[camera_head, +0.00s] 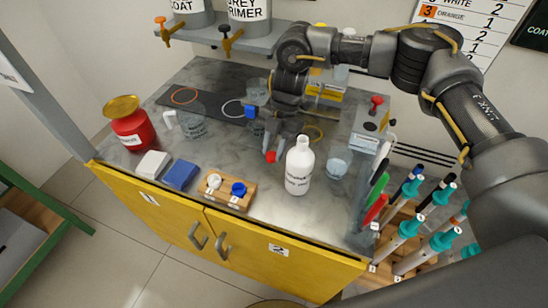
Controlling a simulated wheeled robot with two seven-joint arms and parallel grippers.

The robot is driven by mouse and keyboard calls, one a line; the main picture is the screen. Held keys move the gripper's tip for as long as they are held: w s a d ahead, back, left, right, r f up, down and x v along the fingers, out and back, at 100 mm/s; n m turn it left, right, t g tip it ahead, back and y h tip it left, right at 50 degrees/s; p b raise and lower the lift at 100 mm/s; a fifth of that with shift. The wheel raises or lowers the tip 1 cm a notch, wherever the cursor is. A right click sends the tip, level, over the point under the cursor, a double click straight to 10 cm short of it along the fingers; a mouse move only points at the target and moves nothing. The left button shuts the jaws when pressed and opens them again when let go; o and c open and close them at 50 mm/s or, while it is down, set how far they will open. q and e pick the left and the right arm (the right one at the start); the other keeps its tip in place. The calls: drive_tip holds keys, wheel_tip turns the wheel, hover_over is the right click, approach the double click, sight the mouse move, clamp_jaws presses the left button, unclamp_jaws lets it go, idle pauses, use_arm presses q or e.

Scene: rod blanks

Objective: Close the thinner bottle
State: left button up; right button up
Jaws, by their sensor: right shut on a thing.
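The white thinner bottle (298,172) stands upright near the front edge of the counter, with a dark printed label. Its narrow white neck (303,142) shows no coloured cap on top. My right gripper (272,150) reaches down from the back, just left of the bottle, with its fingers shut on a small red cap (270,157). The red cap is apart from the neck in the picture and looks lower than its top. A wooden block (226,199) left of the bottle holds a white cap (214,181) and a blue cap (238,189). My left gripper is not in view.
A red can (132,134), a white block (153,165) and a blue block (180,174) lie to the left. A clear cup (337,167) stands right of the bottle. Pens (377,190) and teal-collared tubes (410,225) crowd the right edge. A grey box (369,125) is behind.

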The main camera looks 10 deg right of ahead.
sight(274, 152)
wheel_tip(274, 152, up, 4)
drive_tip(key=shift+r, duration=0.2)
drive_tip(key=shift+r+b, duration=0.3)
drive_tip(key=shift+r, duration=0.35)
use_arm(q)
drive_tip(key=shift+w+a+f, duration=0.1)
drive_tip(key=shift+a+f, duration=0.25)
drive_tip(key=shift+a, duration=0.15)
